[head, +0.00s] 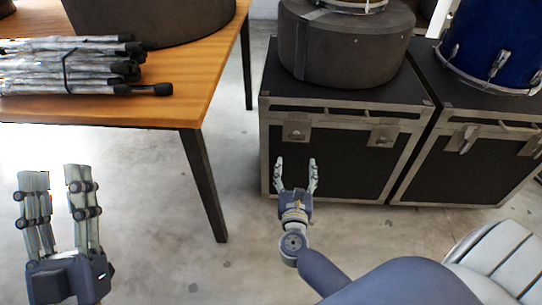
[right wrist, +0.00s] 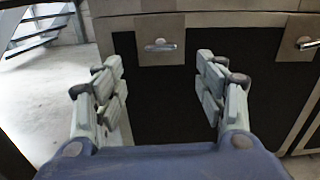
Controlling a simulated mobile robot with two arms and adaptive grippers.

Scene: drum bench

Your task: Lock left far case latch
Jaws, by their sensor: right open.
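The left black case (head: 340,160) with metal edges stands on the floor and has two latches on its front. Its left latch (head: 296,131) also shows in the right wrist view (right wrist: 160,45), where its handle lies about level. Its right latch (head: 382,135) shows at the right edge of the right wrist view (right wrist: 308,43), with its handle tilted. My right gripper (head: 296,162) is open and empty, its fingers pointing at the case front just below the left latch in the head view. My left gripper (head: 54,172) is open and empty, left of the wooden table's leg.
A second black case (head: 450,170) with its own latches stands to the right. A grey round drum case (head: 345,45) and a blue drum (head: 495,40) sit on top. The wooden table (head: 185,85) holds bundled stands (head: 70,65). Bare floor lies between table and cases.

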